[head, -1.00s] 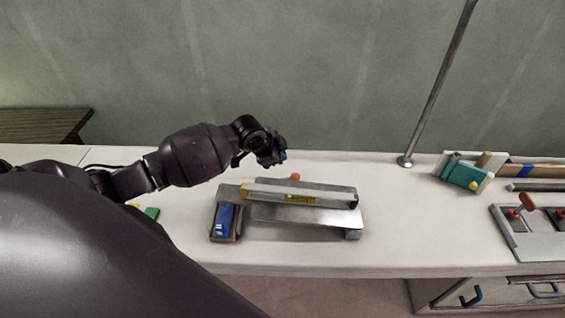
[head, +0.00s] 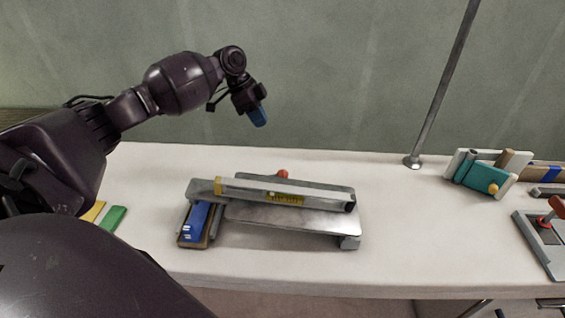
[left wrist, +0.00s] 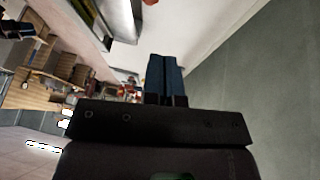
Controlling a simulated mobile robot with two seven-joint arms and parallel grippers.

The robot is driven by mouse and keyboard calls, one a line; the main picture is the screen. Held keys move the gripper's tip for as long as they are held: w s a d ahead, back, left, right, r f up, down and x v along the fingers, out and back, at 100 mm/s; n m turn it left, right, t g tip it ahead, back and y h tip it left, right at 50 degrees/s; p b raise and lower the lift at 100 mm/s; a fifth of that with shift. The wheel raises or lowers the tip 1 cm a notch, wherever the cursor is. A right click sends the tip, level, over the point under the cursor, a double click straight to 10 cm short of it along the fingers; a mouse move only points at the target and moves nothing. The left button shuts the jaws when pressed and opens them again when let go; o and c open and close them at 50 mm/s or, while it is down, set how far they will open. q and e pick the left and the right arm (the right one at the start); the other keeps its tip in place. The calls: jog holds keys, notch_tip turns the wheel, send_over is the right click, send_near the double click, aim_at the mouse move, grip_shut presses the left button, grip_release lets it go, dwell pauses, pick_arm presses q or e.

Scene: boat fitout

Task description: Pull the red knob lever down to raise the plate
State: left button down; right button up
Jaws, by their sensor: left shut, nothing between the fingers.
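A metal device with a flat grey plate (head: 290,218) stands on the white bench in the head view. A long bar with a yellow label (head: 290,192) lies across it. A red knob (head: 282,173) shows just behind the bar; its lever is mostly hidden. My left gripper (head: 259,117) is in the air above and behind the device, blue fingertips pointing down, apart from the knob. In the left wrist view its blue fingers (left wrist: 165,80) are shut and empty. A bit of red (left wrist: 150,2) shows at that view's top edge. My right gripper is out of view.
A blue block (head: 196,222) sits at the device's left end. Green and yellow pieces (head: 114,218) lie further left. At right are a pole (head: 440,90), a teal item (head: 478,177) and another red-handled fixture (head: 556,206). The bench behind the device is mostly clear.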

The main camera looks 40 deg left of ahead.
pick_arm(q)
jog(key=s+b+x, duration=0.1)
jog(key=x, duration=1.3)
jog(key=shift+s+f, duration=0.15)
jog(key=shift+s, duration=0.1)
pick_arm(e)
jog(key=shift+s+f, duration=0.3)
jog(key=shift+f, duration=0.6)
pick_arm(q)
jog(key=shift+d, duration=0.1)
